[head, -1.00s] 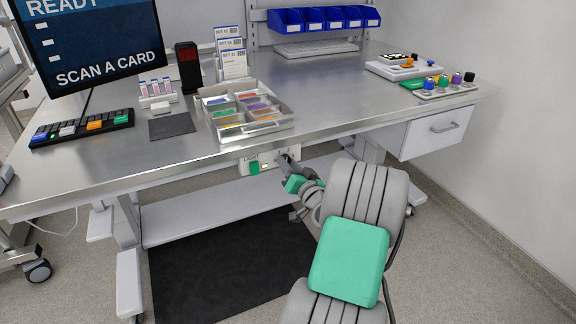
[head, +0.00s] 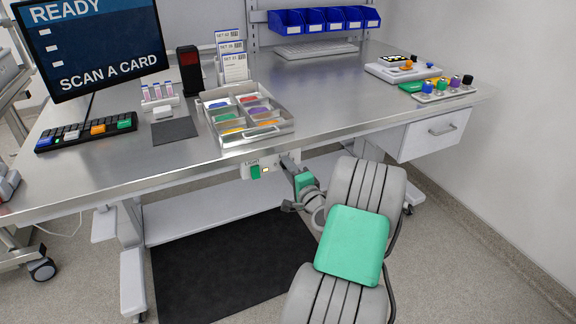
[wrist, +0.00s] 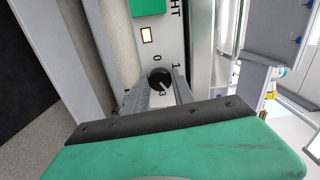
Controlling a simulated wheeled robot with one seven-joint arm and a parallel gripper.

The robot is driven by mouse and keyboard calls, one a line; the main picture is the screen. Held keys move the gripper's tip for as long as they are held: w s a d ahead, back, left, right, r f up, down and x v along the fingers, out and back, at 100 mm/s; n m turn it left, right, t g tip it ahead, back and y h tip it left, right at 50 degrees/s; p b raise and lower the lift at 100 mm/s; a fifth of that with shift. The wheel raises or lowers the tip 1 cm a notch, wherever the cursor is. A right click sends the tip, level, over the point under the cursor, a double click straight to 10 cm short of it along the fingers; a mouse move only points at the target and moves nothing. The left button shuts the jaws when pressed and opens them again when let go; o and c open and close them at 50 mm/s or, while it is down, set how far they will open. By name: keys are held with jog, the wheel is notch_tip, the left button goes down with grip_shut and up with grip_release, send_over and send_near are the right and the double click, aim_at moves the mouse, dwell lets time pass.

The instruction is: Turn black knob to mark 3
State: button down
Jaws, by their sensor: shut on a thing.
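The black knob (wrist: 159,80) sits on a pale control panel (wrist: 146,58) in the wrist view. My gripper (wrist: 160,92) is shut on the knob, one finger on each side. In the head view my gripper (head: 288,164) is at the panel (head: 263,168) under the table's front edge, and the knob is hidden there.
A green switch (head: 254,172) and a small lit lamp (head: 266,170) are beside the knob on the panel. The metal table (head: 330,105) overhangs just above, with a tray of cards (head: 268,138) near its edge. A drawer (head: 436,133) hangs at right.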

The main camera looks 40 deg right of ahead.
jog(key=m+p, duration=0.3)
jog(key=m, duration=0.3)
dwell(0.5)
jog(key=c, duration=1.1)
grip_release()
jog(key=shift+o, duration=0.2)
jog(key=v, duration=0.7)
jog(key=shift+s, duration=0.4)
jog(key=shift+a+r, duration=0.1)
jog(key=shift+a, duration=0.1)
